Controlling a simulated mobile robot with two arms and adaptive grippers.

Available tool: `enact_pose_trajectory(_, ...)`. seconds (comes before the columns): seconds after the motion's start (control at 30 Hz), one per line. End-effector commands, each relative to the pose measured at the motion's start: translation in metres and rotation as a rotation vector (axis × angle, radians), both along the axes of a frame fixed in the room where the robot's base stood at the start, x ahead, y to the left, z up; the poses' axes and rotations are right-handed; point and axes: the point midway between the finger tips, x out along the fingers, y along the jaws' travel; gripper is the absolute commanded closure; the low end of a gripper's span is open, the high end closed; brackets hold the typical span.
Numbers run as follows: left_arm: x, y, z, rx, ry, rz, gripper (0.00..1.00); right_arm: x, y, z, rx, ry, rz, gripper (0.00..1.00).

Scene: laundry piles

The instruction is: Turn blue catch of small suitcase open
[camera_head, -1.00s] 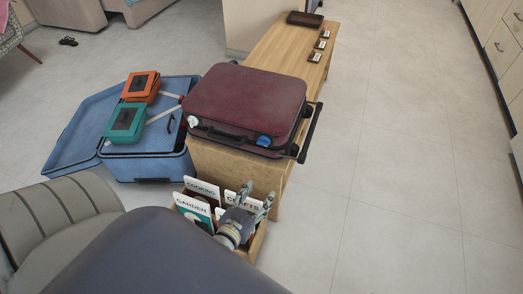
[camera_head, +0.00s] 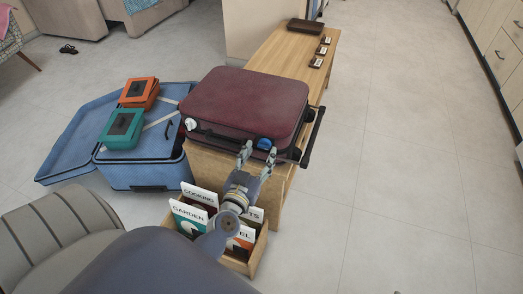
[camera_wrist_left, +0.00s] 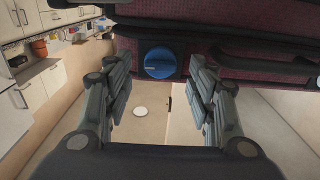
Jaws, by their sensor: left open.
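The small maroon suitcase (camera_head: 247,100) lies flat and closed on the near end of a wooden bench. Its blue catch (camera_head: 264,144) is on the near side toward the right, and a white catch (camera_head: 191,124) is toward the left. My left gripper (camera_head: 257,155) is open just in front of the blue catch. In the left wrist view the round blue catch (camera_wrist_left: 160,62) with a small pale mark lies ahead, between and beyond the open fingers (camera_wrist_left: 165,90). I see no contact. My right gripper is not in view.
A wooden box of labelled cards (camera_head: 257,252) stands below my left arm. An open blue suitcase (camera_head: 150,172) on the left holds an orange case (camera_head: 139,92) and a teal case (camera_head: 122,128). The bench (camera_head: 284,48) carries a dark tray (camera_head: 305,26). The floor at right is clear.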

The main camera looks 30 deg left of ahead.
Motion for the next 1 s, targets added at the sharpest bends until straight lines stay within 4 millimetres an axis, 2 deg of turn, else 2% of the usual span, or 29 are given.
enact_pose_trajectory(0.2, 0.019, 0.005, 0.000, 0.000, 0.000, 0.001, 0.48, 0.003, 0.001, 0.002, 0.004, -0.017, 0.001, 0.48)
enact_pose_trajectory(0.53, 0.021, 0.005, 0.000, 0.000, 0.001, 0.001, 0.48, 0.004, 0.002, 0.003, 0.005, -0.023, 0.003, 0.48)
enact_pose_trajectory(0.57, 0.021, 0.005, -0.001, 0.000, 0.001, 0.001, 0.53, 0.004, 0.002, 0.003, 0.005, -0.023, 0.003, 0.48)
enact_pose_trajectory(0.73, 0.021, 0.005, 0.000, 0.000, 0.001, 0.001, 0.91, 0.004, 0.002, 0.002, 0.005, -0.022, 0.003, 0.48)
enact_pose_trajectory(1.0, 0.021, 0.005, 0.000, -0.010, -0.001, 0.000, 0.93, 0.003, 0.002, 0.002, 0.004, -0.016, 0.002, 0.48)
